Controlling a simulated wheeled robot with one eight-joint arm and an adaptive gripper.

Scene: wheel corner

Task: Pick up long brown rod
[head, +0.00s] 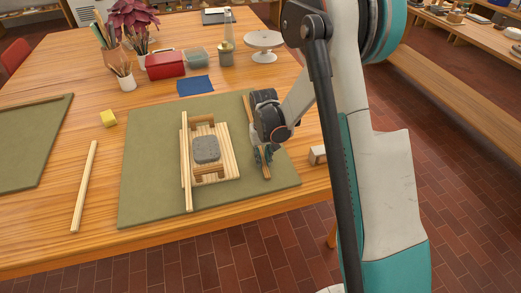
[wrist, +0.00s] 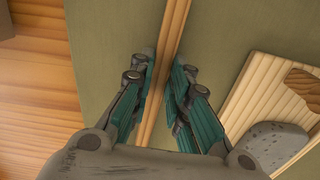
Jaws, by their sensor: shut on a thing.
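The long brown rod (head: 248,108) is on the right part of the green mat (head: 150,170), running lengthwise away from me. It also shows in the wrist view (wrist: 173,32), passing between the teal fingers. My gripper (head: 263,155) is shut on the rod from above, partway along it. The fingers also show in the wrist view (wrist: 162,75), one on each side of the rod. The arm hides part of the rod in the head view. I cannot tell whether the rod touches the mat or is slightly above it.
A slatted wooden board (head: 228,165) with a grey stone (head: 206,149) lies left of my gripper. A pale rod (head: 84,187) and a yellow block (head: 108,118) lie farther left. A wooden block (head: 317,155) is right of the mat. A red box (head: 166,64) stands behind.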

